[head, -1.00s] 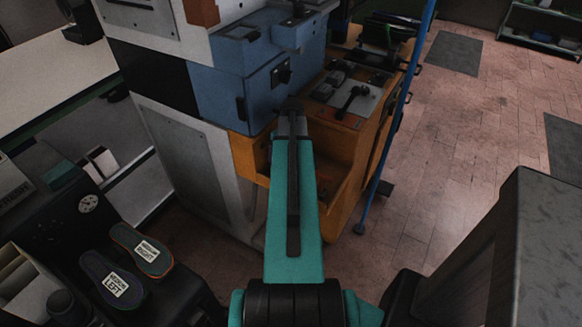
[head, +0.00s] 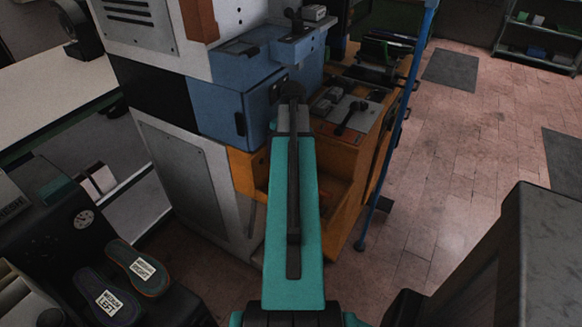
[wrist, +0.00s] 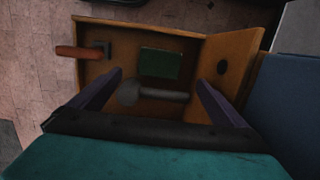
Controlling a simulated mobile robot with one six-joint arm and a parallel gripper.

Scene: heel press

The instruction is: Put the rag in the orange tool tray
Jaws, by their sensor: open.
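In the wrist view my gripper (wrist: 159,79) is open, its two dark purple fingers spread over an orange, open-topped box (wrist: 230,50). A flat dark green piece (wrist: 160,63) lies in the box. A grey, elongated thing with a rounded end (wrist: 150,94) lies between the fingers; nothing is seen gripped. I cannot tell whether either of these is the rag. In the head view an orange open compartment (head: 345,205) shows low on the machine. My arm covers part of it, and the fingers are not visible there.
A red-handled lever (wrist: 78,53) crosses the box's left wall. A blue post (head: 380,150) stands right of the orange cabinet. Insoles labelled right (head: 128,254) and left (head: 92,281) lie at lower left. The tiled floor at right is mostly clear.

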